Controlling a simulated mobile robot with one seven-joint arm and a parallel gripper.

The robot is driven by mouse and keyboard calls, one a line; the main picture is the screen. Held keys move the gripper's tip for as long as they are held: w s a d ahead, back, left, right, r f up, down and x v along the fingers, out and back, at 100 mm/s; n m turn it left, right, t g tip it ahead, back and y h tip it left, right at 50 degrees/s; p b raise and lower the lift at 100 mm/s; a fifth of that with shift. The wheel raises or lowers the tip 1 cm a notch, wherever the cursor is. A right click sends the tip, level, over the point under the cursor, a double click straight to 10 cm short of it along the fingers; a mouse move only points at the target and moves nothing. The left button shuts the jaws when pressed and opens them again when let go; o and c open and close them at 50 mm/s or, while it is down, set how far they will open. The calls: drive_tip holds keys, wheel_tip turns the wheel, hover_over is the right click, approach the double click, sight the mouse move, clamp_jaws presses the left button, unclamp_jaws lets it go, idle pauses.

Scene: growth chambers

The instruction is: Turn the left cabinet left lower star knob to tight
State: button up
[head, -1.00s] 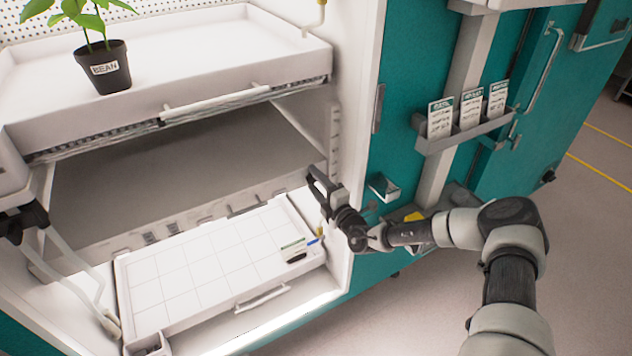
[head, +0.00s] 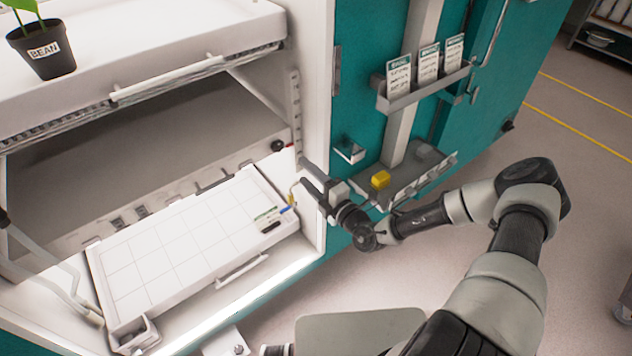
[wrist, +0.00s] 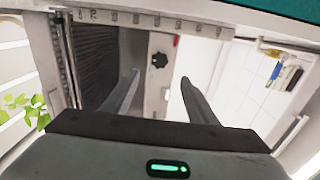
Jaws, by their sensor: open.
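A black star knob (head: 278,145) sits at the right end of the white panel under the middle shelf of the open cabinet. It also shows in the wrist view (wrist: 160,60), ahead and between my fingers. I cannot tell whether it is the left lower knob, or how tight it is. My gripper (head: 304,173) is open and empty near the cabinet's right inner wall, to the right of the knob and apart from it. In the wrist view the open fingers (wrist: 160,78) point toward the knob with a gap.
A white gridded tray (head: 115,262) lies below, with a label and a blue pen at its right end. A potted bean plant (head: 45,50) stands on the upper shelf (head: 190,45). The teal side wall carries a card rack (head: 425,90) and a lower tray with a yellow block (head: 380,180).

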drive_tip(key=shift+v, duration=2)
